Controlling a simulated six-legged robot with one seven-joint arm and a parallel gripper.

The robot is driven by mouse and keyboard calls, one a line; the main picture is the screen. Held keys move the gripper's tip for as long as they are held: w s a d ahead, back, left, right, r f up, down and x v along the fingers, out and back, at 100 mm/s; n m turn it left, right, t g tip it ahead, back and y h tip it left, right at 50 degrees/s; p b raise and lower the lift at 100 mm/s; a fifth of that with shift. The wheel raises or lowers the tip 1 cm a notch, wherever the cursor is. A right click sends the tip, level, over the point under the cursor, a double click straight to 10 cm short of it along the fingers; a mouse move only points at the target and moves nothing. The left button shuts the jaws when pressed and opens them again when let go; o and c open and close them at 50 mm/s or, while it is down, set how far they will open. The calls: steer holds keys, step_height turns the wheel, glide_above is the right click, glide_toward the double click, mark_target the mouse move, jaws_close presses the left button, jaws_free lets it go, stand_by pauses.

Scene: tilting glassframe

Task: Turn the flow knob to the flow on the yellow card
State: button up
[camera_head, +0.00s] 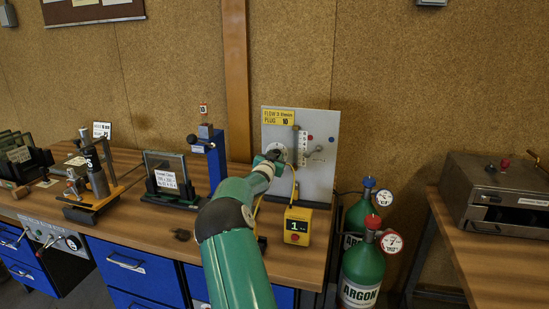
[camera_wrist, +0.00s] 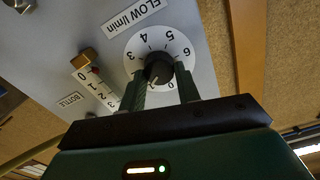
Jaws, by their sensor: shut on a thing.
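The yellow card (camera_head: 279,117) on the upper left of the grey panel (camera_head: 325,170) reads "FLOW 3 l/min" and "PLUG 10". The flow knob (camera_wrist: 160,68) is black and sits on a white dial (camera_wrist: 181,47) labelled "FLOW l/min". My gripper (camera_wrist: 162,78) is shut on the knob, one finger on each side. The knob's pale pointer mark appears to face the bottom of the dial, near 1; the exact reading is hard to tell. The left finger hides the dial around 2. In the head view, my gripper (camera_head: 273,157) covers most of the dial.
A brass-coloured slider (camera_wrist: 82,58) with a "BOTTLE" scale is left of the knob in the wrist view. A yellow box (camera_head: 297,226) marked 1 stands below the panel. Green argon cylinders (camera_head: 363,263) stand right of the bench. A blue post (camera_head: 214,155) stands left of the panel.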

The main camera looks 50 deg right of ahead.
steer(key=m, duration=1.5)
steer(key=shift+s+f, duration=0.1)
steer(key=shift+f, duration=0.1)
stand_by(0.4)
steer(key=o, duration=1)
steer(key=shift+c, duration=0.2)
